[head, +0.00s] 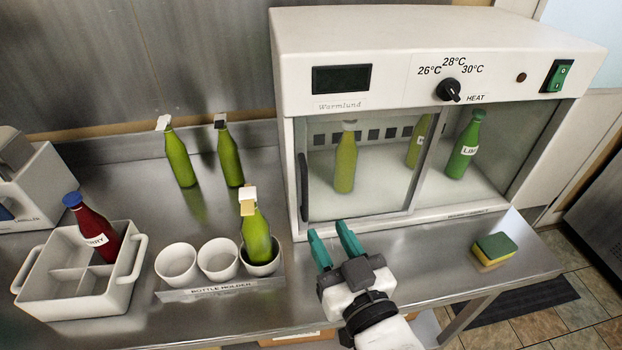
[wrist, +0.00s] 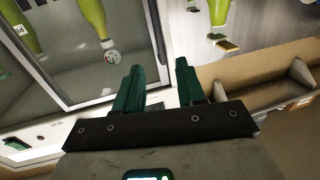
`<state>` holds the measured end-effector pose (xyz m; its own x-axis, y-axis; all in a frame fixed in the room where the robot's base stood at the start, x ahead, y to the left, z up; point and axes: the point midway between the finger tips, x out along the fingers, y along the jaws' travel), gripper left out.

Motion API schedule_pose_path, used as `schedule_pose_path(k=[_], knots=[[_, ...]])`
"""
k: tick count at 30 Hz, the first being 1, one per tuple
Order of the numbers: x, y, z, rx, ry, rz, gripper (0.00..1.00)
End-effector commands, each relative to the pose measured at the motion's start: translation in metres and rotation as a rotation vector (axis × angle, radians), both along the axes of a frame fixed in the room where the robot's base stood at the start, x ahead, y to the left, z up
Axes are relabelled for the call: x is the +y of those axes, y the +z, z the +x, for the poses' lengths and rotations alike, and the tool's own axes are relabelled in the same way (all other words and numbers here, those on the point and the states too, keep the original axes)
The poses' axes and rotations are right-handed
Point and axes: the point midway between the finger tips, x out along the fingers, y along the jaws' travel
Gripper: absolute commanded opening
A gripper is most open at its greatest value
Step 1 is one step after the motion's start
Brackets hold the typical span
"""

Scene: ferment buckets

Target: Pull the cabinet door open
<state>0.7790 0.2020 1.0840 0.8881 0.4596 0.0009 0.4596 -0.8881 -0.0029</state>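The white cabinet (head: 435,37) stands at the back right of the steel counter. Its framed glass door (head: 380,175) covers the left part of the front, with a dark upright handle (head: 304,187) at its left edge. The door looks shut. It also shows in the wrist view (wrist: 75,55), at the upper left. Bottles are visible through the glass. My gripper (head: 334,243) is open and empty, its two teal fingers apart, in front of and below the door near its lower left. In the wrist view my fingers (wrist: 158,85) have nothing between them.
A bottle holder (head: 222,291) with white cups and one green bottle (head: 256,235) stands left of my gripper. Farther left is a white crate (head: 75,300) with a red bottle (head: 91,225). Two green bottles stand behind. A sponge (head: 494,248) lies to the right.

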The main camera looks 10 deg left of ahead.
Motion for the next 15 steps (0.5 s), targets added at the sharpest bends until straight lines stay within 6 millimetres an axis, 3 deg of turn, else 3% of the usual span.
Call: schedule_pose_path(k=[15], knots=[[0.037,0.002,0.072,0.0,0.0,-0.001,0.39]])
